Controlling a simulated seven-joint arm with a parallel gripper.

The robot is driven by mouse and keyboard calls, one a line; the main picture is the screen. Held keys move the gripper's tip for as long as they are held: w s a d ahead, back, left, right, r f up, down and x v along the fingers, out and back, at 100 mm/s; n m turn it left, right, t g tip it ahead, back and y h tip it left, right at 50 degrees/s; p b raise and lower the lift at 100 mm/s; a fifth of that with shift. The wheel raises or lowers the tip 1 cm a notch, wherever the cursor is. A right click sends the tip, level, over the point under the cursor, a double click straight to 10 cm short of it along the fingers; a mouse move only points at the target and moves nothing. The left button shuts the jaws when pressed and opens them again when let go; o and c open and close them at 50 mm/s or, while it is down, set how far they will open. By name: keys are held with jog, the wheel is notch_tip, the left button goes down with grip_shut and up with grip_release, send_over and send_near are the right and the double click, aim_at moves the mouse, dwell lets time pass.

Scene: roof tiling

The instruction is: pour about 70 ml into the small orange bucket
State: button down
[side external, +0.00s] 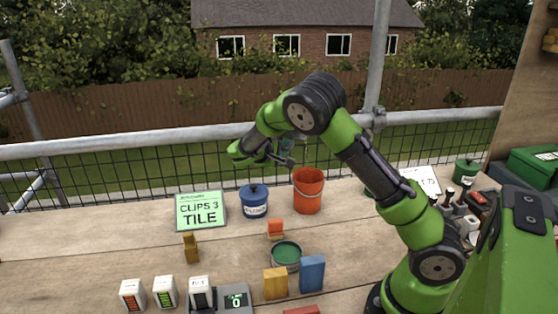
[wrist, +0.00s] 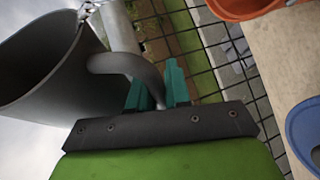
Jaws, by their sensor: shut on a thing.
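The orange bucket (side external: 308,194) stands upright on the planks near the mesh rail, its wire handle hanging down its front. Part of its rim shows at the top right of the wrist view (wrist: 238,8). My gripper (wrist: 157,88) is shut on the handle of a grey jug (wrist: 60,82). The jug is tilted, with its mouth toward the left of the wrist view. In the side view my gripper (side external: 270,155) is above and left of the bucket, and the jug is mostly hidden. A pale glint shows at the jug's rim; I cannot tell whether liquid is flowing.
A display (side external: 236,300) reads 0. Mesh rail runs behind.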

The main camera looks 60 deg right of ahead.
aim_at(288, 133)
jog(key=shift+w+f, duration=0.1)
jog(key=shift+w, duration=0.1)
jog(key=shift+s+a+r+n+g+y, duration=0.1)
jog(key=shift+s+r+n+g+y, duration=0.2)
jog(key=shift+r+n, duration=0.25)
jog(key=shift+s+r+n+g+y, duration=0.15)
jog(key=shift+r+n+g+y, duration=0.1)
jog(key=shift+r+n+g, duration=0.3)
jog(key=shift+s+a+r+n+g+y, duration=0.1)
jog(key=shift+s+r+n+g+y, duration=0.25)
jog(key=shift+r, duration=0.35)
jog(key=shift+s+f+n, duration=0.1)
jog(key=shift+s+n, duration=0.15)
jog(key=shift+n, duration=0.1)
jog(key=shift+s+a+g, duration=0.1)
jog(key=shift+g, duration=0.2)
dwell(0.5)
